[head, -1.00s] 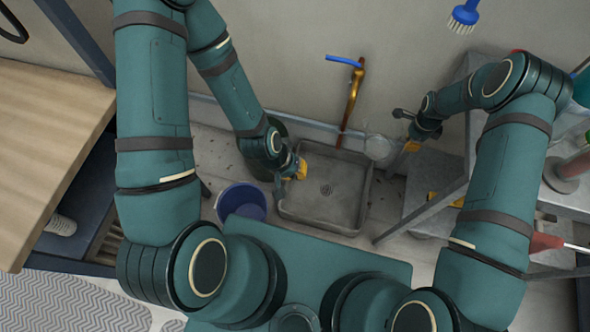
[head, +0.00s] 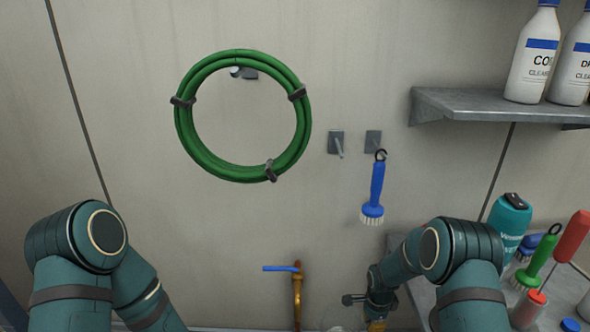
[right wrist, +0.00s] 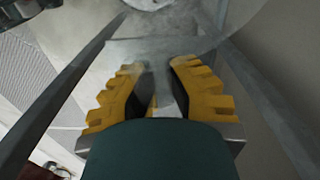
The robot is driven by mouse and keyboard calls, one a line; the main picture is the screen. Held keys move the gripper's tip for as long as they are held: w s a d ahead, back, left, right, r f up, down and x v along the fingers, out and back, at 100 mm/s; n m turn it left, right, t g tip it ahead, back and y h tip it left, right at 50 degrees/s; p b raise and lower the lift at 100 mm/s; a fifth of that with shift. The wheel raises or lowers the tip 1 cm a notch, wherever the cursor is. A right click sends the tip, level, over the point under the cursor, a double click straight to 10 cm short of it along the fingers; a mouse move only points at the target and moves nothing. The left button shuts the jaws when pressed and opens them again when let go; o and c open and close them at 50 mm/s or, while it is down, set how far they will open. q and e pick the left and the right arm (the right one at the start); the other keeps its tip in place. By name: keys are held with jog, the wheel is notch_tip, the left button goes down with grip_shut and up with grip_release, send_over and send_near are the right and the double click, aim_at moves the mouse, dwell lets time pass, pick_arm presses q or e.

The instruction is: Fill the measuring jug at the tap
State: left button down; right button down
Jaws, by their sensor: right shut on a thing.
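The brass tap (head: 297,288) with its blue lever (head: 281,268) stands on the wall at the bottom middle of the head view. A clear vessel, seemingly the measuring jug (head: 343,317), shows faintly at the bottom edge, right of the tap. My right gripper (head: 373,326) is beside the jug, low in the frame. In the right wrist view its yellow fingers are closed on a pale, see-through upright piece, seemingly the jug's handle (right wrist: 161,85). The jug's fill level cannot be made out. My left gripper is below the head view, out of sight.
A coiled green hose (head: 243,178) and a blue brush (head: 375,193) hang on the wall. A grey shelf (head: 470,103) holds white bottles at upper right. A grey side surface (head: 420,295) on the right bears a teal bottle (head: 509,226) and several brushes.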

jog(key=s+a+r+n, duration=0.3)
jog(key=s+r+n, duration=1.1)
jog(key=n, duration=0.2)
jog(key=shift+s+a+n, duration=0.25)
jog(key=shift+a+n, duration=0.05)
jog(key=shift+a, duration=0.05)
